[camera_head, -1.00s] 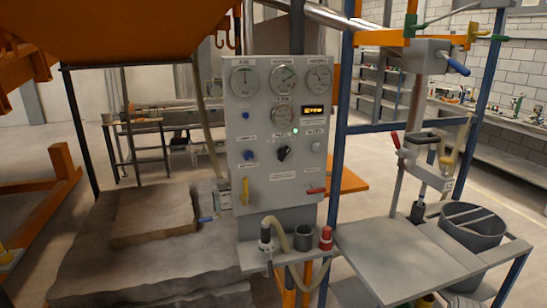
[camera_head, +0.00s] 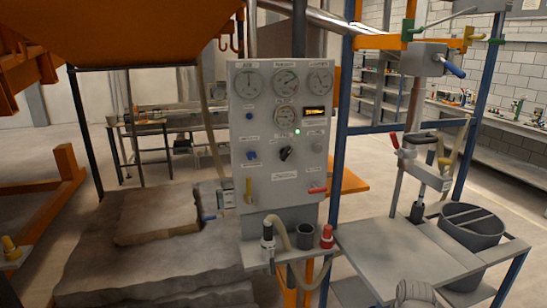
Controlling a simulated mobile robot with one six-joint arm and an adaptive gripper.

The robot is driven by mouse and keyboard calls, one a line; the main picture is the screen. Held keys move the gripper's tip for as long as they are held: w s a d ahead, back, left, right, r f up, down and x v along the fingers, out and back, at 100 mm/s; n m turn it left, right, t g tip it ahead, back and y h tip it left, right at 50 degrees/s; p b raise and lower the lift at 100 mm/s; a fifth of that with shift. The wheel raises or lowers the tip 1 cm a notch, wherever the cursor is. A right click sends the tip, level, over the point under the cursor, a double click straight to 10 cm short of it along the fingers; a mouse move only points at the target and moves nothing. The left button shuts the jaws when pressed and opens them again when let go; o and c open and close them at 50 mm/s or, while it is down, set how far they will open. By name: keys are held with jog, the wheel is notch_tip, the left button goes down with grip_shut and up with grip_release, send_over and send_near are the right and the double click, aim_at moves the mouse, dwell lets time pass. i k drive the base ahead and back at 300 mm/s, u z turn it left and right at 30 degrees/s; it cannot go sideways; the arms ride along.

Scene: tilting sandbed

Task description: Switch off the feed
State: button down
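A grey upright control panel (camera_head: 270,200) stands in the middle. It has several round gauges, a lit orange display (camera_head: 316,112) and a lit green lamp (camera_head: 297,132). Below the lamp is a black rotary knob (camera_head: 286,153). Blue knobs (camera_head: 252,155) are at the left. A yellow lever (camera_head: 249,190) stands upright at the lower left, and a red lever (camera_head: 317,190) lies roughly level at the lower right. The labels are too small to read, so I cannot tell which control is the feed.
Below the panel, a shelf holds a hose fitting (camera_head: 267,236), a dark cup (camera_head: 305,236) and a red-topped item (camera_head: 327,237). A grey table (camera_head: 400,250) and a bucket (camera_head: 470,232) stand right. Rock-like blocks (camera_head: 150,265) lie left.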

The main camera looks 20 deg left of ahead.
aim_at(285, 152)
jog(key=u, duration=0.1)
jog(key=i, duration=1)
jog(key=z, duration=0.05)
